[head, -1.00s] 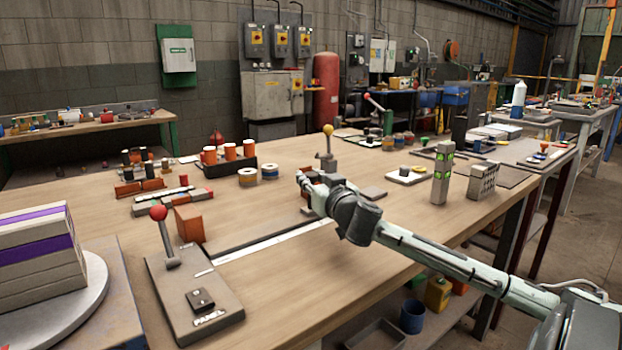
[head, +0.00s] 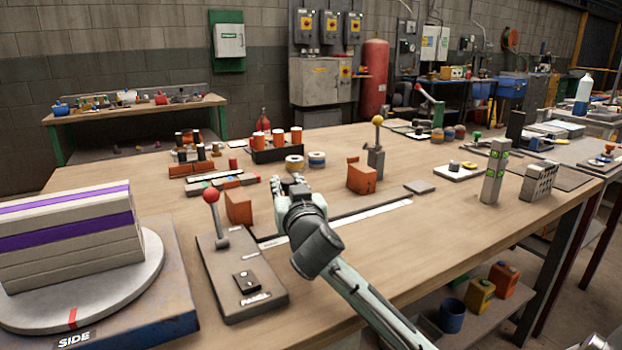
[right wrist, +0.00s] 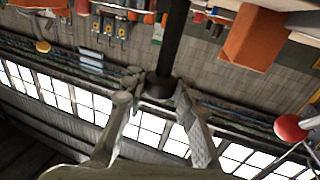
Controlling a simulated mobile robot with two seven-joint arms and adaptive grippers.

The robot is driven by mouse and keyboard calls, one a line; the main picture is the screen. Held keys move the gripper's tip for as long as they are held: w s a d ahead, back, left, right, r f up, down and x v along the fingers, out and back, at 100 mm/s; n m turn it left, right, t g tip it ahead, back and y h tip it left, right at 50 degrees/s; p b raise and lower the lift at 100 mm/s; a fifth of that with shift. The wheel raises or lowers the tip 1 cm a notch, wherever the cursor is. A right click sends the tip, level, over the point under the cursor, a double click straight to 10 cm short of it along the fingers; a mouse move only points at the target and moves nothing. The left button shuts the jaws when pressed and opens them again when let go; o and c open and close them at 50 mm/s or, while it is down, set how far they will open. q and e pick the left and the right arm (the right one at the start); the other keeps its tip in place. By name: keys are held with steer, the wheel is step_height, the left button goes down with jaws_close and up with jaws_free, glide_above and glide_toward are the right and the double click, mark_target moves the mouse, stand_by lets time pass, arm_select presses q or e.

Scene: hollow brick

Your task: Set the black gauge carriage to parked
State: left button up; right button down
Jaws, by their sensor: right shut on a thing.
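A black post with a wider dark collar (right wrist: 172,45) stands between my right fingertips in the right wrist view; it appears to be the gauge carriage's handle. My right gripper (head: 290,184) is shut on it, and its fingers also show in the right wrist view (right wrist: 155,98). In the head view the gripper and wrist hide the carriage. A dark rail with a white strip (head: 375,212) runs along the table under my arm. An orange block (head: 238,207) stands left of the gripper, and another orange block (head: 362,179) stands right. My left gripper is not in view.
A grey plate with a red-ball lever (head: 211,197) stands at the rail's left end. A yellow-ball lever (head: 377,121) stands behind the right orange block. Tape rolls (head: 294,162) lie behind the gripper. A turntable (head: 150,275) with a striped stack is at the left.

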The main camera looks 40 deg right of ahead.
steer(key=shift+w+a, duration=0.1)
steer(key=shift+a, duration=0.6)
steer(key=c, duration=1.2)
jaws_free()
steer(key=v, duration=1.2)
